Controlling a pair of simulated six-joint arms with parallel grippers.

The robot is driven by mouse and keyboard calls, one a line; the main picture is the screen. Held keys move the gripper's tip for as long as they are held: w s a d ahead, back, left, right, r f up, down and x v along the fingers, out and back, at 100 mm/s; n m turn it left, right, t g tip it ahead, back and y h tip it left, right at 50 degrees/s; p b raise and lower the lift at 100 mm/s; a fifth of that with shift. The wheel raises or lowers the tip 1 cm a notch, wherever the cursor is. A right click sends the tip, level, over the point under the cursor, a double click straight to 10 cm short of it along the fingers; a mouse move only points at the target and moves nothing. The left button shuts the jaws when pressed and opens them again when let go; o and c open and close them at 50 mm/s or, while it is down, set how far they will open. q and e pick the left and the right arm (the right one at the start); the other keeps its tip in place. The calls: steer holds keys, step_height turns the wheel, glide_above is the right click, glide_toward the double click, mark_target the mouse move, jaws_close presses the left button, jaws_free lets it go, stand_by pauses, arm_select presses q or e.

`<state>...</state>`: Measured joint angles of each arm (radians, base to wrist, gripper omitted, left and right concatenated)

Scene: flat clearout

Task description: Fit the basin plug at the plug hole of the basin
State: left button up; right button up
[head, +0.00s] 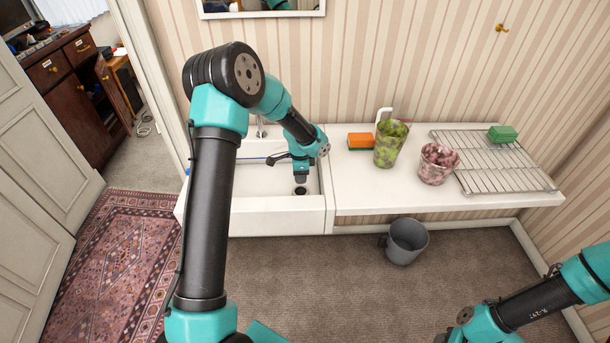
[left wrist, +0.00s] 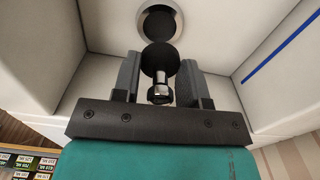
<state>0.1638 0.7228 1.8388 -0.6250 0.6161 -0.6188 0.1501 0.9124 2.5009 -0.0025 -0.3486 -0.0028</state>
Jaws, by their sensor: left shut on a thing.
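The white basin (head: 255,180) is set at the left end of the counter. My left gripper (head: 301,178) reaches down into its right part, close above the plug hole (head: 300,190). In the left wrist view the gripper (left wrist: 160,82) is shut on the basin plug (left wrist: 160,60), which has a dark round body and a chrome knob. The plug hole (left wrist: 157,23) shows as a dark opening with a bright metal ring just beyond the plug. The plug overlaps the ring's near edge in the picture; the gap between them is unclear. My right gripper is out of frame below my right forearm.
A tap (head: 261,131) stands behind the basin. On the counter (head: 365,190) are an orange sponge (head: 360,141), a green tumbler (head: 390,146), a pink tumbler (head: 437,165) and a wire rack (head: 505,170) with a green sponge (head: 503,133). A grey bucket (head: 406,243) stands on the carpet.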

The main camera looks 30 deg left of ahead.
arm_select(q)
glide_above(301, 188)
steer(key=s+d, duration=0.1)
steer(key=s, duration=0.1)
steer(key=shift+f, duration=2.45)
steer(key=shift+f, duration=1.05)
stand_by(0.5)
steer(key=o, duration=1)
steer(key=shift+s+d, duration=0.1)
step_height(301, 188, up, 18)
steer(key=shift+f, duration=0.2)
stand_by(0.6)
